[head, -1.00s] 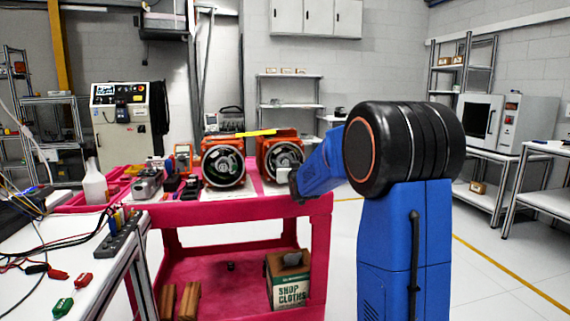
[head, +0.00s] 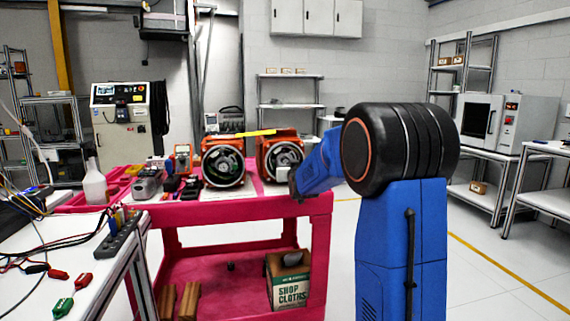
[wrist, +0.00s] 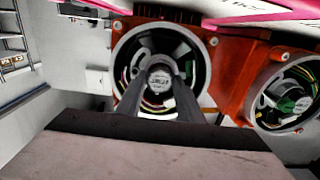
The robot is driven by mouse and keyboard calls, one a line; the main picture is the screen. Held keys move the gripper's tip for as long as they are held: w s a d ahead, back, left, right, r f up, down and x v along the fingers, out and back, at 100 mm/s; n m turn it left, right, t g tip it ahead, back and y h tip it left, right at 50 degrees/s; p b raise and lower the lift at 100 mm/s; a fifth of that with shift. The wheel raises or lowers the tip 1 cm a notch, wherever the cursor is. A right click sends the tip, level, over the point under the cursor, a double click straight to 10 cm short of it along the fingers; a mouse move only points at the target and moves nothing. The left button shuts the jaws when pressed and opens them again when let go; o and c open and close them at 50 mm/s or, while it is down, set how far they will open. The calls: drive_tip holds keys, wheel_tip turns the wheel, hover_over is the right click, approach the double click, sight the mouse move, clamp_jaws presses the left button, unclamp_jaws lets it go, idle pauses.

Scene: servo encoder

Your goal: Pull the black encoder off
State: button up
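Two orange servo motors stand side by side on the pink cart, the left one (head: 209,148) and the right one (head: 268,144), with their round open ends facing me. In the wrist view the picture is turned over, and the motor in front of my gripper (wrist: 162,80) shows left of centre (wrist: 203,60). A small round grey-and-dark encoder (wrist: 160,78) with a label sits in the middle of its opening. My gripper's two dark fingers are apart, with their tips on either side of the encoder. Whether they touch it I cannot tell. The other motor (wrist: 240,80) is partly cut off.
The pink cart (head: 318,205) holds a white bottle (head: 94,184), meters and small tools left of the motors. A yellow tool (head: 256,133) lies across the motor tops. A bench with cables (head: 95,262) stands front left. A cloth box (head: 287,280) sits on the cart's lower shelf.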

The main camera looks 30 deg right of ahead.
drive_tip(key=shift+v, duration=1.5)
drive_tip(key=v, duration=0.6)
idle(0.7)
drive_tip(key=shift+s, duration=0.1)
